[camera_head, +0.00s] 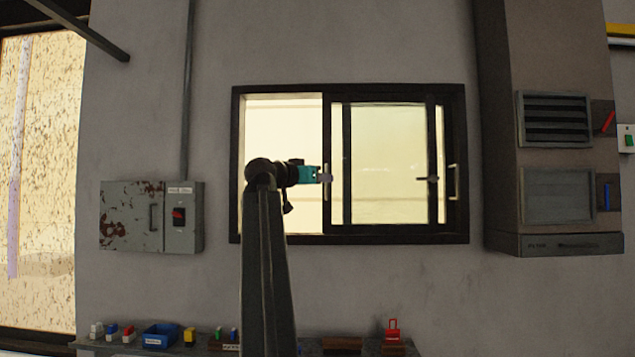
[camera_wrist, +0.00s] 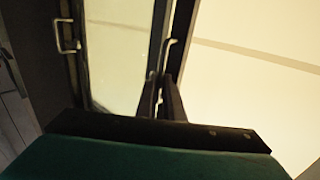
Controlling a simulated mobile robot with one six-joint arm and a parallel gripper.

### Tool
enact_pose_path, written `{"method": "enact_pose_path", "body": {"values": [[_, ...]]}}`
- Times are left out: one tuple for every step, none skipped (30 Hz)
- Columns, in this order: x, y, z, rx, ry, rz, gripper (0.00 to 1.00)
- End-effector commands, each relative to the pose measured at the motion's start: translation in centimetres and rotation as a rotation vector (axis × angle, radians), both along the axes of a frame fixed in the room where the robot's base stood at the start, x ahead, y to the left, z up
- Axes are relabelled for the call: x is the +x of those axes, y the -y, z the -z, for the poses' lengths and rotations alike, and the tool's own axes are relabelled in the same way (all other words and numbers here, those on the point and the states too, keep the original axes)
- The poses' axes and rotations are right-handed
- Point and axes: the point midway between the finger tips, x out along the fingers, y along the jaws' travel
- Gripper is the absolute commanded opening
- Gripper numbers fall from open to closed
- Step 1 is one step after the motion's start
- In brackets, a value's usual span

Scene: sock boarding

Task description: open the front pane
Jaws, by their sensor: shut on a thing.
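The window (camera_head: 350,229) has a black frame with sliding panes set in the grey wall. The front pane (camera_head: 388,150) stands in the right part, overlapping another pane, and the left part (camera_head: 282,110) of the opening is bright and clear of stiles. My gripper (camera_head: 325,177), teal with dark fingers, reaches from the left and is shut on the pale handle (camera_head: 326,195) at the pane's left edge. In the wrist view, the fingers (camera_wrist: 161,98) close around the handle (camera_wrist: 169,45), partly hiding it. The glass (camera_wrist: 115,50) is left of them.
A second pale handle (camera_head: 452,182) and a small latch (camera_head: 428,178) are on the right side. A grey electrical box (camera_head: 132,215) hangs left, a vented column (camera_head: 553,120) stands right. A shelf with a blue bin (camera_head: 161,336) and small items runs below.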

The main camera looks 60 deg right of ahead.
Motion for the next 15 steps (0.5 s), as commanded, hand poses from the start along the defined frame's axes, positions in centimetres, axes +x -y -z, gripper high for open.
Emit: {"method": "enact_pose_path", "body": {"values": [[-0.20,0.10,-0.31,-0.006,-0.001,0.001,0.00],[-0.26,0.14,-0.32,-0.006,-0.001,0.001,0.00],[-0.32,0.20,-0.32,-0.006,-0.001,0.002,0.00],[-0.37,0.23,-0.33,-0.006,-0.001,0.003,0.00],[-0.40,0.26,-0.33,-0.006,-0.001,0.003,0.00],[-0.45,0.30,-0.33,-0.006,-0.001,0.004,0.00],[-0.49,0.33,-0.33,-0.006,-0.001,0.005,0.00],[-0.52,0.35,-0.33,-0.006,-0.002,0.005,0.00],[-0.55,0.37,-0.32,-0.006,-0.002,0.006,0.00],[-0.57,0.39,-0.33,-0.006,-0.002,0.006,0.09],[-0.59,0.40,-0.33,-0.006,-0.002,0.006,0.14],[-0.60,0.42,-0.30,-0.006,-0.002,0.007,0.15],[-0.61,0.42,-0.28,-0.005,-0.002,0.007,0.15],[-0.61,0.43,-0.25,-0.005,-0.002,0.007,0.15],[-0.61,0.44,-0.21,-0.004,-0.001,0.007,0.15]]}}
